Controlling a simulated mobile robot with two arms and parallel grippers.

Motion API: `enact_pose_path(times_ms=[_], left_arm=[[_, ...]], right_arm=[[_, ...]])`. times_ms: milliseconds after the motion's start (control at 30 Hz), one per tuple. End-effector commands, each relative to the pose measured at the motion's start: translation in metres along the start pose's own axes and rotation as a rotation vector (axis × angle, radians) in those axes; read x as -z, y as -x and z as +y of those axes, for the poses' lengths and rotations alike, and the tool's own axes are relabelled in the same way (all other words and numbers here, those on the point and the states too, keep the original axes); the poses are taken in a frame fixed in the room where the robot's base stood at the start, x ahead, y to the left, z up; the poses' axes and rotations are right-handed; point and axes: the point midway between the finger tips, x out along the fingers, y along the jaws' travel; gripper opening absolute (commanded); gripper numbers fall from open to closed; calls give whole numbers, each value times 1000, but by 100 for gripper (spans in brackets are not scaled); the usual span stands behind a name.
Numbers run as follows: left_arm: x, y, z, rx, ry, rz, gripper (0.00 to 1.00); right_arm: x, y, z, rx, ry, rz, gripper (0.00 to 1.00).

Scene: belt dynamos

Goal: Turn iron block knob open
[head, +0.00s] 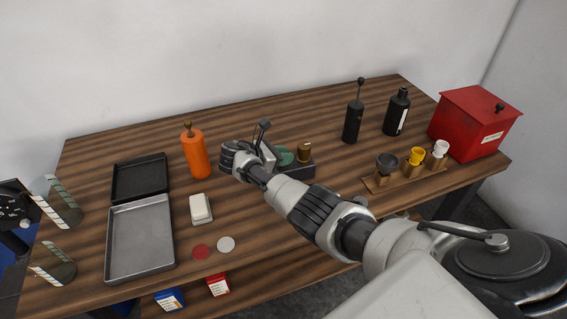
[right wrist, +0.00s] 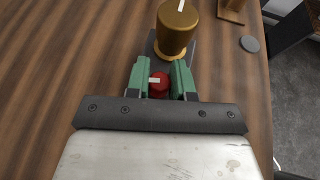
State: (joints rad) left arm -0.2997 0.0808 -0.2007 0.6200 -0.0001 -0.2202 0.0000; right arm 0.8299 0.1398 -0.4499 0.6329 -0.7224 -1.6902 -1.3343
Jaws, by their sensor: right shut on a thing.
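The dark iron block (head: 308,170) sits mid-table, mostly hidden behind my right gripper in the head view. It also shows as a dark strip in the right wrist view (right wrist: 153,48). A red knob (right wrist: 160,86) with a white mark lies between the green fingers of my right gripper (right wrist: 160,80), which is shut on it. The white mark points left in that view. A brass cylinder (head: 305,151) with a white mark stands on the block beyond the red knob, apart from the fingers. My left gripper (head: 72,245) is open and empty at the left edge.
An orange bottle (head: 195,155) and white box (head: 200,208) stand left of the block. An open metal case (head: 140,240) lies farther left. Black bottles (head: 397,112), a wooden rack (head: 405,178) and a red box (head: 475,125) are on the right.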

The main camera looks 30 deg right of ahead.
Motion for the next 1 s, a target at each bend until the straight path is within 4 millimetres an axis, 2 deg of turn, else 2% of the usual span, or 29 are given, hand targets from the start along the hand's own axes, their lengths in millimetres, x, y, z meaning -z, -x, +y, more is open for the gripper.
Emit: enact_pose_path(times_ms=[33,100,400,1000], left_arm=[[-1,-13,0,0,0,0,43],[-2,-21,0,0,0,0,43],[-4,-42,1,0,1,0,43],[-4,-45,1,0,1,0,43]], right_arm=[[5,-1,2,30,-15,1,0],[5,-2,1,72,-33,0,0],[2,-1,1,188,-80,1,0],[0,0,0,219,-93,1,0]])
